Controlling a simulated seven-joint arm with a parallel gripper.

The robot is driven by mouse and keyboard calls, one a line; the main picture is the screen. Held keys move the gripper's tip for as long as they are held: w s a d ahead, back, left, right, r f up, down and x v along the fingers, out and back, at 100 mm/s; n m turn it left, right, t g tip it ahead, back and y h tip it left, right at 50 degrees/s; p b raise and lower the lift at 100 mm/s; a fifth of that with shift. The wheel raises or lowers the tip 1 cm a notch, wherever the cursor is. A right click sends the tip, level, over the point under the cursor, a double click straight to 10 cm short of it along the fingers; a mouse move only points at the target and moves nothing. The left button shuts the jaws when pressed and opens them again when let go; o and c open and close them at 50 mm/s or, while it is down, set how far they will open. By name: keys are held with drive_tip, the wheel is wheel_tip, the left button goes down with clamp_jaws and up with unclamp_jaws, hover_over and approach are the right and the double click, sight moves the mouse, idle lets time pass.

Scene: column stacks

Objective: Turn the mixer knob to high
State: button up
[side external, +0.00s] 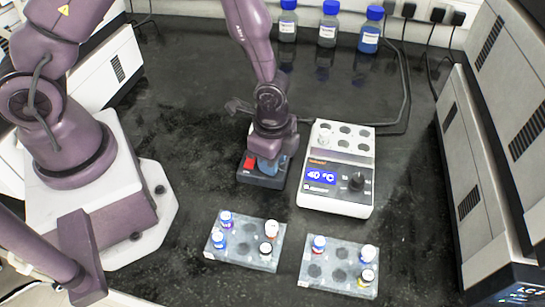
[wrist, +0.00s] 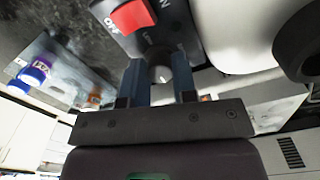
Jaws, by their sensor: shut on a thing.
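The mixer (side external: 262,183) is a small dark box with a red switch (side external: 250,162), standing left of the white heating block in the side view. In the wrist view, its dark face (wrist: 172,35) and red switch (wrist: 132,16) show near the top. The mixer knob (wrist: 161,74) is dark with a small pale pointer mark. My gripper (wrist: 157,78) is shut on the knob, with a blue finger on each side. In the side view my gripper (side external: 268,164) comes down onto the mixer and hides the knob. Which setting the pointer faces cannot be read.
The white heating block (side external: 332,207) has a 40 °C display and a black knob (side external: 357,182), close on the mixer's right. Two vial racks (side external: 243,256) (side external: 340,284) stand in front. Blue-capped bottles (side external: 327,30) stand at the back. The bench left of the mixer is clear.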

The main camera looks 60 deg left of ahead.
drive_tip(key=o, duration=0.7)
drive_tip(key=shift+c, duration=0.2)
drive_tip(key=shift+r, duration=0.15)
wheel_tip(320, 180, up, 13)
